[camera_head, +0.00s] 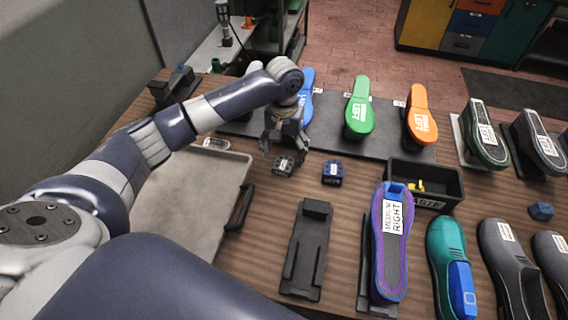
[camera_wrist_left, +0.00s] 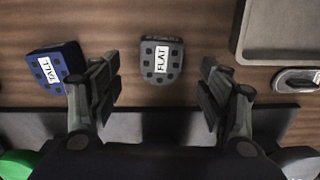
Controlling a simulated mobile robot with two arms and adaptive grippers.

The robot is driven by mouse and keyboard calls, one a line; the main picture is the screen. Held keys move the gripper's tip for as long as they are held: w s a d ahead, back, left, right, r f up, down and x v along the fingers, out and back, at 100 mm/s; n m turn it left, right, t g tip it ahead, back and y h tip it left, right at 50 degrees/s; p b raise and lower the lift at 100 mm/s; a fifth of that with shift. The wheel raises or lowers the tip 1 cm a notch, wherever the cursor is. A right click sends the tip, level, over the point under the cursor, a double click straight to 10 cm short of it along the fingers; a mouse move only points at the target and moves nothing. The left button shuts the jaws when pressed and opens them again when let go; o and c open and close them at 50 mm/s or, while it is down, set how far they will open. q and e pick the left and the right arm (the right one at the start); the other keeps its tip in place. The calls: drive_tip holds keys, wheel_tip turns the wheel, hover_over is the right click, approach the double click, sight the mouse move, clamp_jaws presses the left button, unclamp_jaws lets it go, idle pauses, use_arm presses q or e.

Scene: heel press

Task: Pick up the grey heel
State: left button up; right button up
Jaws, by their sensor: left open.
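The grey heel (camera_head: 283,165) lies on the wooden table, left of centre in the head view. It also shows in the left wrist view (camera_wrist_left: 161,62), with a white label reading FLAT. My left gripper (camera_head: 284,150) is open and empty, with its fingers apart close to the grey heel. In the left wrist view, the open fingers (camera_wrist_left: 158,78) stand to either side of the heel, apart from it. The exact height above it is hard to tell. My right gripper is not in view.
A blue heel (camera_head: 332,172) labelled TALL lies right of the grey heel. A grey tray (camera_head: 190,190) is on the left. A black fixture (camera_head: 306,250) stands nearer me. A black bin (camera_head: 425,185) and several shoe soles are to the right.

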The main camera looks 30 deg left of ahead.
sight(284, 163)
use_arm(q)
drive_tip(key=shift+f+p, duration=0.6)
drive_tip(key=shift+f, duration=1.65)
drive_tip(key=shift+c, duration=0.2)
drive_tip(key=c, duration=1.1)
